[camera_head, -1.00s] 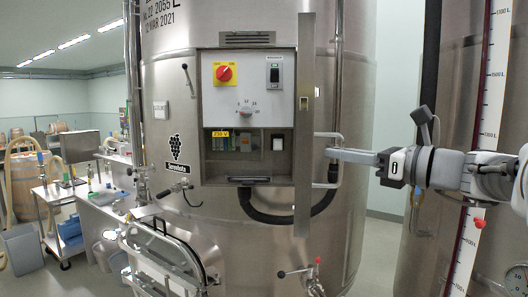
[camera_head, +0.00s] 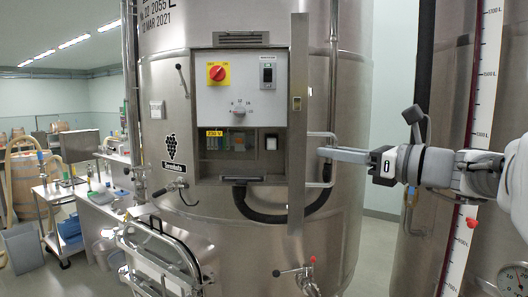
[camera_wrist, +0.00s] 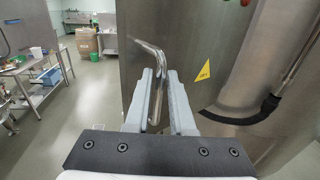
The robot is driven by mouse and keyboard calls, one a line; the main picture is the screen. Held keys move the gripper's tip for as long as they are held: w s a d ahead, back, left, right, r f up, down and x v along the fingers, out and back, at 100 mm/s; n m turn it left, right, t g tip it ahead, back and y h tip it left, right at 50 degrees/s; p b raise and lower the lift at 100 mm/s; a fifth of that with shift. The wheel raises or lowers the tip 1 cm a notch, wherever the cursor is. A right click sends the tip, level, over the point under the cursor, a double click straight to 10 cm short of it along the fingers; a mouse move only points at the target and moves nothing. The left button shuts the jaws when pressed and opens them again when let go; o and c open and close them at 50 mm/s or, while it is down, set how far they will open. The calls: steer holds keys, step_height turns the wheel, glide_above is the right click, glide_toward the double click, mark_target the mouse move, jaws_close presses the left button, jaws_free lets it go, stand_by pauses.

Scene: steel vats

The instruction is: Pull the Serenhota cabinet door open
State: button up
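The cabinet door (camera_head: 298,125) is a tall steel panel, seen nearly edge-on in the head view. It stands swung out at the right side of the cabinet (camera_head: 196,110), so the interior shows. In the wrist view the door's face (camera_wrist: 190,35) carries a yellow triangle sticker. The door handle (camera_wrist: 157,65) is a bent metal bar running between my two fingers. In the head view the handle (camera_head: 322,134) sticks out to the right of the door. My gripper (camera_head: 325,152) comes from the right; in the wrist view its fingers (camera_wrist: 160,85) appear closed on the bar.
The cabinet is mounted on a large steel vat (camera_head: 160,75). A second vat (camera_head: 425,240) stands at the right, near my arm.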

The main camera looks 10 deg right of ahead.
steer(key=shift+o, duration=1.2)
steer(key=b+v, duration=0.2)
steer(key=v, duration=1.5)
steer(key=shift+b, duration=0.4)
steer(key=shift+s+d, duration=0.1)
steer(key=shift+s, duration=0.05)
